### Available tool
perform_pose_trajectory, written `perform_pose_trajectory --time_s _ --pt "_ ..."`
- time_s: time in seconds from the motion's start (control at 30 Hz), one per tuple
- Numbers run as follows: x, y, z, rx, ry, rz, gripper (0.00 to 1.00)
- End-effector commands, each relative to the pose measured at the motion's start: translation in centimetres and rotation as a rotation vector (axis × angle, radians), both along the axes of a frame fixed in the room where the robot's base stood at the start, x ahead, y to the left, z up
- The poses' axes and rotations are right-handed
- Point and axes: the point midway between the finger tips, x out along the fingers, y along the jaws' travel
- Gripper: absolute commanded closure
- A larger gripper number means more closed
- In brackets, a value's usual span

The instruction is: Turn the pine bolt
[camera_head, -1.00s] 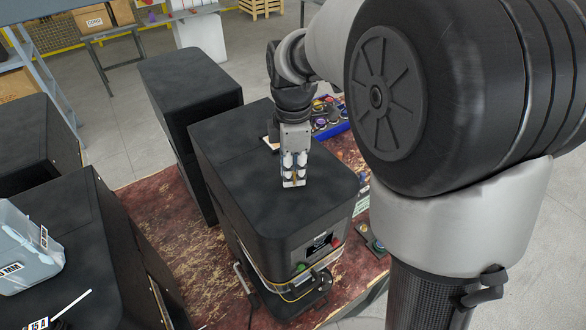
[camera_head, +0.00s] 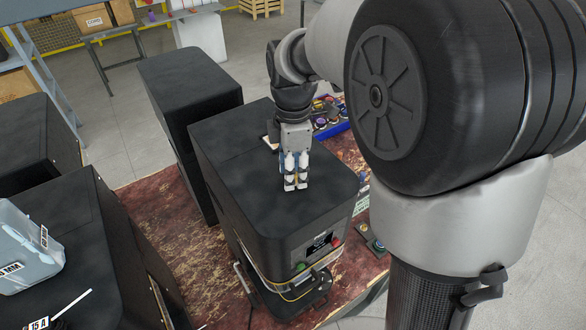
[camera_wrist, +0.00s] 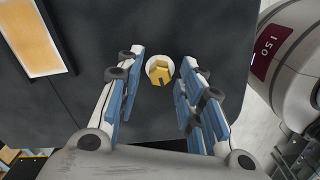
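A yellow hex-headed bolt (camera_wrist: 160,72) with a pale round collar and a small dark mark stands on the black top of a cabinet in the wrist view. My gripper (camera_wrist: 158,95) is open, with one blue-padded finger on each side of the bolt and a visible gap to it on both sides. In the head view my gripper (camera_head: 296,184) points down at the top of the black cabinet (camera_head: 250,155). Whether the fingertips touch the cabinet top cannot be told.
A pale-framed, wood-coloured panel (camera_wrist: 34,36) lies on the cabinet top. The cabinet's front has a small screen (camera_head: 320,241) and coloured buttons. A blue tray (camera_head: 332,131) of small parts lies behind.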

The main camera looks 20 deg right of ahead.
Motion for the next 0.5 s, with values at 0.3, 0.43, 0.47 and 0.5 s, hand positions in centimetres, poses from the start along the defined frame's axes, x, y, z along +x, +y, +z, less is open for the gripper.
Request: perform_pose_trajectory --time_s 0.3,0.43,0.47,0.5 --pt "0.0 0.0 0.2 0.0 -0.001 0.0 0.63" --pt "0.1 0.0 1.4 0.0 -0.004 0.0 0.63" --pt "0.1 0.0 1.9 0.0 -0.005 0.0 0.63" --pt "0.1 0.0 2.6 0.0 -0.005 0.0 0.63"
